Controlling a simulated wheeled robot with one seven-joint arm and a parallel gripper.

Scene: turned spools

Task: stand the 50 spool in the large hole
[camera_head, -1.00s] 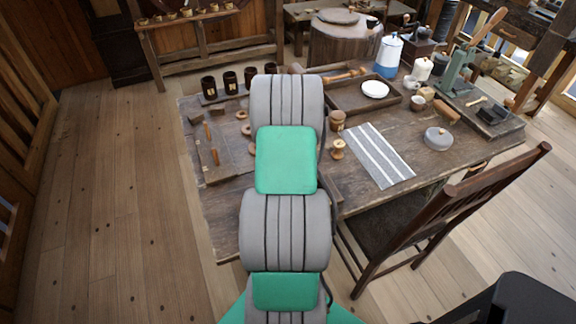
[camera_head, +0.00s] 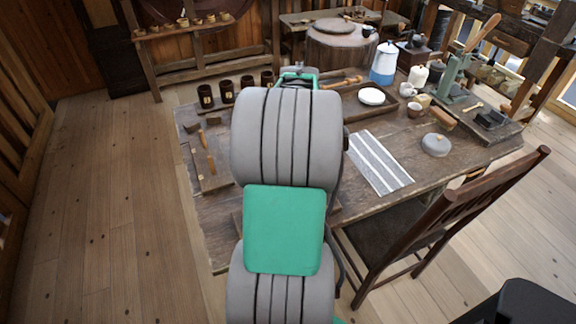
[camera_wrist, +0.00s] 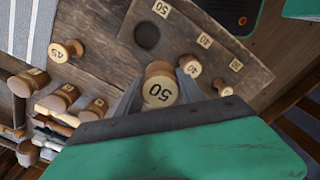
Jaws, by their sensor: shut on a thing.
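The 50 spool (camera_wrist: 158,92), wooden with a pale top marked 50, is held between the two fingers of my gripper (camera_wrist: 158,82) in the wrist view. The fingers are shut on it. Just beyond it is a dark wooden board (camera_wrist: 183,32). The large round hole (camera_wrist: 147,35), beside a 50 label (camera_wrist: 161,9), looks empty. The spool appears apart from the hole, on the near side of it in the picture. How high it is above the board I cannot tell. In the head view my arm hides the gripper and spool.
Two smaller spools (camera_wrist: 190,66) (camera_wrist: 222,87) stand at the board by the lower labels. A 45 spool (camera_wrist: 66,50) and several other spools (camera_wrist: 62,97) are at left, near a striped cloth (camera_wrist: 37,30). A chair (camera_head: 440,220) stands at the table's front.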

